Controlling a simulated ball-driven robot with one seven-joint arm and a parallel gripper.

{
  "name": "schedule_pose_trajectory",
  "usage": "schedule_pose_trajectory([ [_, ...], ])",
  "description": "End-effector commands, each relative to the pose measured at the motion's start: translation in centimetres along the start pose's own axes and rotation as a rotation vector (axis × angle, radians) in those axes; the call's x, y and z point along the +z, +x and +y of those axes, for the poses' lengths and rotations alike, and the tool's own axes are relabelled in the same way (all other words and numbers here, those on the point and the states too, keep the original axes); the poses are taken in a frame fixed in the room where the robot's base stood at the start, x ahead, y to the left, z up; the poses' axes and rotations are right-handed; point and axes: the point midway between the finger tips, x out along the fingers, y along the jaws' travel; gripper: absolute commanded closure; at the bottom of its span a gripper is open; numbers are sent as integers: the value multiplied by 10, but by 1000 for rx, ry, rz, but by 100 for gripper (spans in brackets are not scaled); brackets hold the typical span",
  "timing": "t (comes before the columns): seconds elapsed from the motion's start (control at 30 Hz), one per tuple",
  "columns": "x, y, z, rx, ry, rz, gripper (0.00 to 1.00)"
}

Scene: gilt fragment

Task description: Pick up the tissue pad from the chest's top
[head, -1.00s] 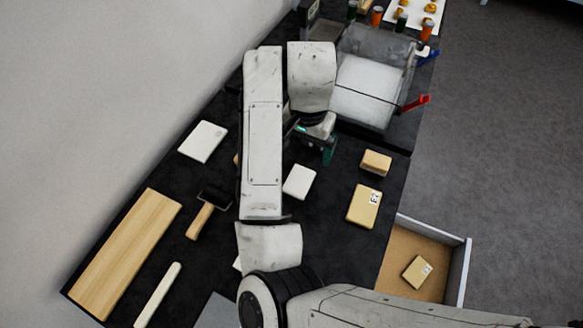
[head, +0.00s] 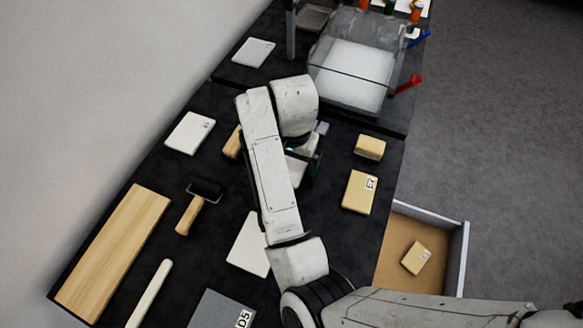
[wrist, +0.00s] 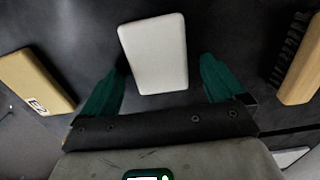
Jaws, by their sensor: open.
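A white pad with rounded corners, which I take as the tissue pad (wrist: 155,55), lies flat on the dark chest top. In the wrist view it sits between the two green fingers of my gripper (wrist: 160,80), with a gap on each side. The fingers are apart and hold nothing. In the head view my arm covers much of the pad (head: 296,168), and my gripper (head: 316,152) shows only in part beside it. I cannot tell the exact height of the fingers above the top.
A labelled tan block (head: 359,192) and a smaller one (head: 370,147) lie to the right. A wooden-backed brush (wrist: 300,65) is near the other finger. A roller (head: 200,200), a white card (head: 189,132) and a wooden board (head: 115,250) lie left. An open drawer (head: 458,260) juts out right.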

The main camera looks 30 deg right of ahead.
Motion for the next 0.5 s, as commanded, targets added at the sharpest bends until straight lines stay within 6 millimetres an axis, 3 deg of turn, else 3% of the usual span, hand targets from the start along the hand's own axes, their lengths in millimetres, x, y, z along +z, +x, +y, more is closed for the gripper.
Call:
schedule_pose_trajectory([
  [0.17, 0, 0, 0, -1, 0, 0, 5],
  [0.5, 0, 0, 0, -1, 0, 0, 38],
])
